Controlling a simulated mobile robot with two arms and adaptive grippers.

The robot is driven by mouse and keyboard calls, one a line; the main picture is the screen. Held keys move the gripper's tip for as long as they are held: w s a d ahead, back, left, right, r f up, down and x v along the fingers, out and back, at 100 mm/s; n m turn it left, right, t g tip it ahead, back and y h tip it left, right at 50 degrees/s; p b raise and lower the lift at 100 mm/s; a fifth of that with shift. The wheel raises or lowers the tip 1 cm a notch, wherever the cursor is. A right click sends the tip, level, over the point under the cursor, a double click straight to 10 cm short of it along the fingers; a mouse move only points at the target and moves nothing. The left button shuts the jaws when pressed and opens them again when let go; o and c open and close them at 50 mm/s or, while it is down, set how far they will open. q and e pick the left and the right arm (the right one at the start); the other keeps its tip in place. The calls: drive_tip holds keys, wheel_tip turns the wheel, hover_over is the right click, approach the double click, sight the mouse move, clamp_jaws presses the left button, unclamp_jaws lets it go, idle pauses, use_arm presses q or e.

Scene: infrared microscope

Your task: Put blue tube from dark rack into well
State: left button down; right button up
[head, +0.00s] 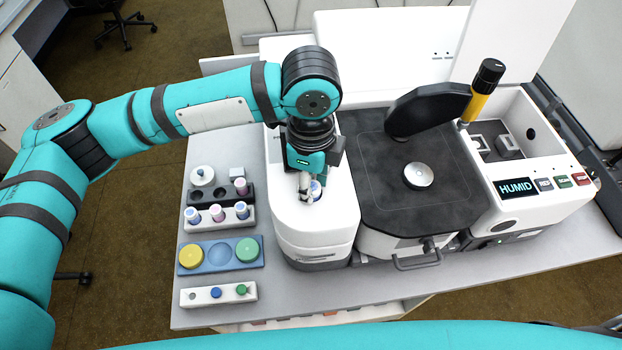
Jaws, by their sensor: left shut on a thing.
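My left gripper (308,190) reaches down over the rounded white housing (318,228) left of the black plate. It is shut on a tube with a blue cap (317,190), near the housing's top. Its lower end is hidden, so I cannot tell whether it touches the housing or sits in a well. No well shows clearly there. The dark rack (207,206) stands to the left, with a pink-capped tube (240,186) at its right end and two empty holes. My right gripper is not in view.
Nearer are a blue tray (204,267) with yellow and green discs and a white strip (200,297). Right are a black plate (385,205) with a silver disc (418,175), a dark tilted arm (425,108) and an open white box (545,150).

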use_arm(q)
drive_tip(key=shift+f, duration=0.15)
idle(0.3)
drive_tip(key=c, duration=0.9)
unclamp_jaws()
drive_tip(key=o, duration=0.4)
drive_tip(key=shift+p, duration=0.3)
wheel_tip(320, 180, up, 7)
drive_tip(key=p, duration=0.8)
